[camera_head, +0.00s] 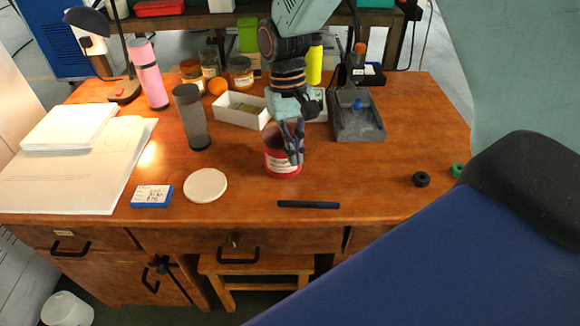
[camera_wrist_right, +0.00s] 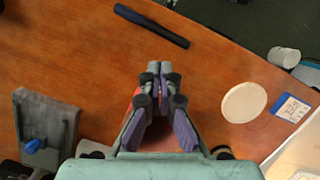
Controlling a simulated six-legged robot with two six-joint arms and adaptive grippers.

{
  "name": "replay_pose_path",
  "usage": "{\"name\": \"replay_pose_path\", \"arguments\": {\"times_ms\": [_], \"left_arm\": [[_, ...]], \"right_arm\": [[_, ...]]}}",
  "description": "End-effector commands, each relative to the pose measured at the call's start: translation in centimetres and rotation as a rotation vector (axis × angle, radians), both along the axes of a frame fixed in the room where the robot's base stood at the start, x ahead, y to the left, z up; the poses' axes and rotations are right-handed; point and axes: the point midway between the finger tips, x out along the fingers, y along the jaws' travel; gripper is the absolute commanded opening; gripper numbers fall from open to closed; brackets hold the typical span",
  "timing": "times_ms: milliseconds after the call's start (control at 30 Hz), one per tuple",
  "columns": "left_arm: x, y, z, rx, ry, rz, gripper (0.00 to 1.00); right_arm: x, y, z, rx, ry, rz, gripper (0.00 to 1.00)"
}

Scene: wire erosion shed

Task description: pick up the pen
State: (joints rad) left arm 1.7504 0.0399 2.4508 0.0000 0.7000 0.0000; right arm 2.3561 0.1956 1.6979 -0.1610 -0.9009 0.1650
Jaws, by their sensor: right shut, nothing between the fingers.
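The pen (camera_head: 308,205), dark blue to black, lies flat near the table's front edge, roughly parallel to it. It also shows in the right wrist view (camera_wrist_right: 152,26), beyond my fingertips and apart from them. My right gripper (camera_head: 297,157) points down over the red tin (camera_head: 283,168), behind the pen in the head view. Its fingers (camera_wrist_right: 159,70) are closed together with nothing between them. The gripper hides part of the tin, and I cannot tell whether they touch. My left gripper is not in view.
A round white disc (camera_head: 206,185) and a blue-and-white label block (camera_head: 152,196) lie left of the pen. A grey tray (camera_head: 371,134) stands behind right. Black (camera_head: 421,179) and green (camera_head: 457,170) rings lie at right. Bare tabletop surrounds the pen.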

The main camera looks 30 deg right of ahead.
Motion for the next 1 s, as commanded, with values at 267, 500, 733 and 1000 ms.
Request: {"name": "replay_pose_path", "arguments": {"times_ms": [267, 500, 733, 1000], "left_arm": [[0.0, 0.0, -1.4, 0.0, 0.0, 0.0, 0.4], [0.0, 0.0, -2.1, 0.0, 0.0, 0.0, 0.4], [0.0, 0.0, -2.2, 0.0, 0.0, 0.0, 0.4], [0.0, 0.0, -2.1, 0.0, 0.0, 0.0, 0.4]], "right_arm": [[-1.4, 0.1, -5.1, 0.0, 0.004, -0.001, 0.0], [-2.0, 0.3, -8.0, 0.0, 0.002, -0.002, 0.0], [-2.0, 0.5, -8.6, 0.0, 0.001, -0.001, 0.0], [-2.1, 0.6, -8.6, 0.0, 0.001, -0.001, 0.0]]}}
